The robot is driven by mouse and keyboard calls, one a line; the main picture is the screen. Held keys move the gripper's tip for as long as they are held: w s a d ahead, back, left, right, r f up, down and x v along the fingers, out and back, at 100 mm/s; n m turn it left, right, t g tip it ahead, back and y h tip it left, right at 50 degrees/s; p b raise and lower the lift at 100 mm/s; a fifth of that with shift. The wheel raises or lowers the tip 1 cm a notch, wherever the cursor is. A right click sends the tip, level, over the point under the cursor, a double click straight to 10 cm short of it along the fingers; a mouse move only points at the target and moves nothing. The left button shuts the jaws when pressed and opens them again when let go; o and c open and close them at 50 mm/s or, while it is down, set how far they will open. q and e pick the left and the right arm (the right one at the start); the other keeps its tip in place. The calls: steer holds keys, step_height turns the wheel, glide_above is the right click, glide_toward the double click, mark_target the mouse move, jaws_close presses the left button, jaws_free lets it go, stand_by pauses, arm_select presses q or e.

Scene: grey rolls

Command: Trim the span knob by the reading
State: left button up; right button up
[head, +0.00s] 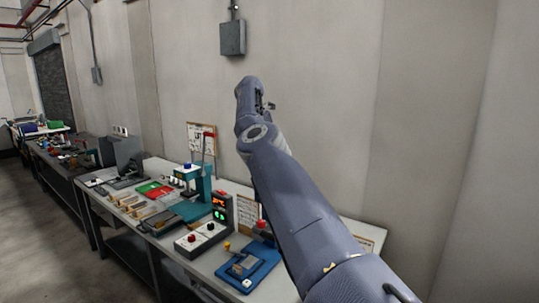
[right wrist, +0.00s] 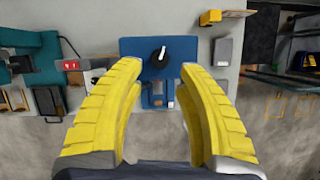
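In the right wrist view a black round knob (right wrist: 159,57) with a white pointer mark sits on a blue plate (right wrist: 130,46). The pointer aims up and slightly right. My right gripper (right wrist: 160,70) has its two yellow fingers spread wide, one on each side of the knob, with nothing between the tips. The fingers look apart from the knob; their height above it is unclear. A display unit (head: 220,208) with red and green digits stands on the bench in the head view. Its digits are too small to read surely. My left gripper does not show.
The bench (head: 207,262) also carries a white box with red and black knobs (head: 200,239), a teal press (head: 196,185), a red tray (head: 158,192) and a blue fixture (head: 262,266). My right arm crosses the head view and hides part of the bench.

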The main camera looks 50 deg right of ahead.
steer(key=shift+a+r, duration=0.25)
steer(key=shift+r, duration=0.45)
steer(key=shift+o, duration=1.3)
steer(key=shift+s, duration=0.1)
steer(key=shift+m+g+h, duration=0.3)
steer(key=shift+m+g, duration=0.2)
steer(key=shift+m, duration=0.3)
steer(key=s+d+r, duration=0.1)
steer(key=s+d, duration=0.1)
steer(key=s+d+r, duration=0.1)
steer(key=s+d, duration=0.2)
steer(key=s+d+r, duration=0.1)
steer(key=s+d, duration=0.1)
steer(key=shift+s+d+r, duration=0.1)
steer(key=shift+s+d, duration=0.2)
steer(key=shift+d, duration=0.1)
steer(key=s+d+r+n+t+y, duration=0.1)
steer(key=s+d+r+n+t, duration=0.1)
steer(key=s+r+n, duration=0.3)
steer(key=w+a+n+t+y, duration=0.4)
steer(key=w+a+n, duration=0.25)
steer(key=n, duration=0.75)
steer(key=x, duration=1.6)
steer(key=shift+s+a+f, duration=0.25)
steer(key=shift+a+f, duration=0.05)
steer(key=shift+a, duration=0.05)
